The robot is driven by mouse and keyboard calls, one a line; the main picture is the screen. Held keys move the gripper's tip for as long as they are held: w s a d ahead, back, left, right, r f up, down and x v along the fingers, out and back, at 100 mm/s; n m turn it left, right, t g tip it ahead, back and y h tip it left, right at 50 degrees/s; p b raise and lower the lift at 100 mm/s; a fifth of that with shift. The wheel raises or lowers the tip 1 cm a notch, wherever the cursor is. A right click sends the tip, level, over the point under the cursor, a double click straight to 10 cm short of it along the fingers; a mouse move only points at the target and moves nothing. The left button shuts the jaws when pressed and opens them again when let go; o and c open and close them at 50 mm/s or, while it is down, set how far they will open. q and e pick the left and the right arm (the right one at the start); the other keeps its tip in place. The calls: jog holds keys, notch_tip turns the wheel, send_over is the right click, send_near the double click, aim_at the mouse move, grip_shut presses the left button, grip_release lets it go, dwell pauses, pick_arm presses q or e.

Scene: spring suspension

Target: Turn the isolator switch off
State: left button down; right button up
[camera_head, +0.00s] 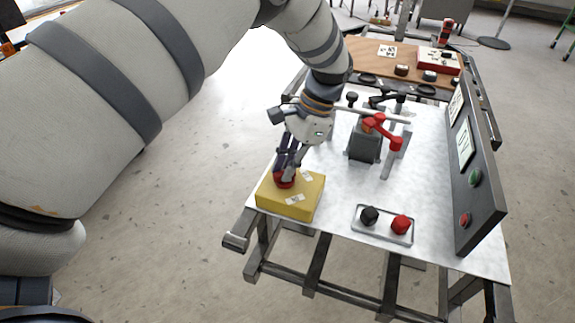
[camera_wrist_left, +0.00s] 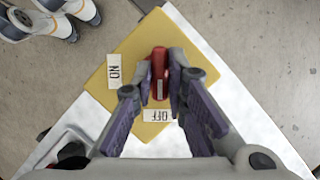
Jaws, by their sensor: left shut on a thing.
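The isolator switch is a yellow box (camera_head: 291,202) at the near left corner of the white table, with a red knob (camera_head: 284,181) on top. In the left wrist view, the yellow box (camera_wrist_left: 122,69) carries an ON label (camera_wrist_left: 114,71) at left and an OFF label (camera_wrist_left: 157,115) at the bottom. The red knob (camera_wrist_left: 159,62) has a white mark on its end nearer the OFF label, and it points roughly toward that label. My left gripper (camera_wrist_left: 160,82) is shut on the knob, one finger on each side. It also shows from above in the head view (camera_head: 286,170). My right gripper is not in view.
A small tray (camera_head: 383,236) with a black knob and a red knob stands right of the box. A grey block with a red lever (camera_head: 378,128) stands behind. A dark upright panel (camera_head: 484,207) with green and red buttons lines the right edge.

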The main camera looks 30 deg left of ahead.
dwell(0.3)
pick_arm(q)
jog(key=c, duration=1.6)
grip_release()
jog(key=v, duration=1.2)
